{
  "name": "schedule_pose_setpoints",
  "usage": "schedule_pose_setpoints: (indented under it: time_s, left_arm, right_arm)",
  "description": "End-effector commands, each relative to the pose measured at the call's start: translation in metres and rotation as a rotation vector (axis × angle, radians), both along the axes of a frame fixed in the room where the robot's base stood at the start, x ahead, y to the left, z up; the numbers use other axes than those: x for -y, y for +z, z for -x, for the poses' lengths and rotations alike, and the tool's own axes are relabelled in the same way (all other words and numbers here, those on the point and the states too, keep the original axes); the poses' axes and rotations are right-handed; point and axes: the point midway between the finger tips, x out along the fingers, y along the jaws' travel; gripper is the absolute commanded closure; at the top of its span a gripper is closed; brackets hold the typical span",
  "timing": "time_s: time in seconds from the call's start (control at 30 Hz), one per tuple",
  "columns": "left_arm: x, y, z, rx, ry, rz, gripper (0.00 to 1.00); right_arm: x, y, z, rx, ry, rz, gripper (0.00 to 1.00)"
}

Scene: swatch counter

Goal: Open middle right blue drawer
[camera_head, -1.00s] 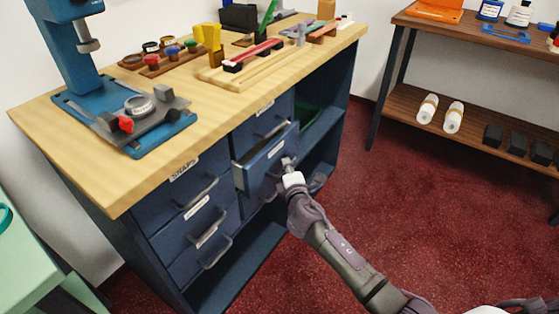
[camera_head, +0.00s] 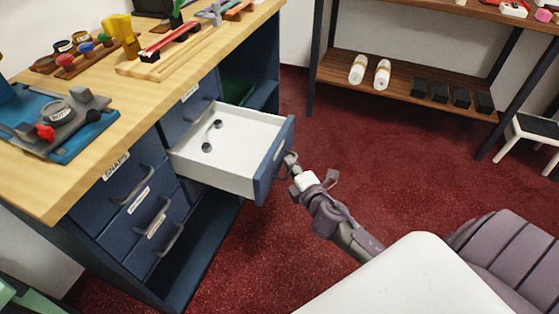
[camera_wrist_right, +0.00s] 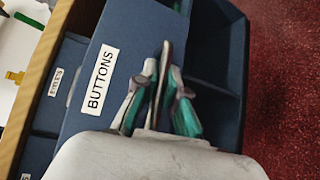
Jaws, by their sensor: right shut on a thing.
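The blue middle right drawer (camera_head: 270,165) is pulled well out of the cabinet, and its white inside shows. Its front carries a label reading BUTTONS (camera_wrist_right: 102,79) in the right wrist view. My right gripper (camera_head: 291,162) is at the outer face of this drawer front, shut on the drawer handle, which the fingers mostly hide. The fingers also show in the right wrist view (camera_wrist_right: 160,95), close against the blue front. A small grey curved piece with round ends (camera_head: 212,136) lies in the drawer. My left gripper is not in view.
The wooden counter (camera_head: 60,185) holds a blue press, small pots and tools. Closed drawers, one labelled SNAPS (camera_head: 116,166), are at the left. A wooden shelf (camera_head: 400,97) with white rolls and dark blocks stands behind. Red floor (camera_head: 370,150) is clear beside the drawer.

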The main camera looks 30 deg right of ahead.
Motion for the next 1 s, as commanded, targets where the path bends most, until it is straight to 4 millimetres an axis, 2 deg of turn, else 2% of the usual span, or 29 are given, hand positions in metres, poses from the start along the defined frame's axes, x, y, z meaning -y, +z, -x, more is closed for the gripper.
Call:
schedule_pose_setpoints:
  time_s: [0.17, 0.5, 0.53, 0.67, 0.7, 1.0]
  left_arm:
    - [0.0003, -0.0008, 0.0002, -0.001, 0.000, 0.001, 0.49]
    - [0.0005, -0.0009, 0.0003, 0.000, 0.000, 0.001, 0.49]
    - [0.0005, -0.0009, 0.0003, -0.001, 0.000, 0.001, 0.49]
    - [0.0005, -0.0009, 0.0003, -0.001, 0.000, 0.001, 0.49]
    - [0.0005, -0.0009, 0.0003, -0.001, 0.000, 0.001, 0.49]
    - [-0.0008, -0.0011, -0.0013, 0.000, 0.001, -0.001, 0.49]
  right_arm:
    - [0.0037, -0.0011, 0.0063, -0.002, 0.002, -0.001, 1.00]
    - [0.0041, -0.0011, 0.0066, -0.001, 0.002, 0.000, 1.00]
    - [0.0041, -0.0011, 0.0066, -0.001, 0.002, 0.000, 0.88]
    - [0.0042, -0.0009, 0.0064, -0.001, 0.002, 0.000, 0.67]
    - [0.0042, -0.0008, 0.0064, -0.001, 0.002, 0.000, 0.64]
    - [0.0043, -0.0003, 0.0077, 0.000, 0.001, 0.000, 0.64]
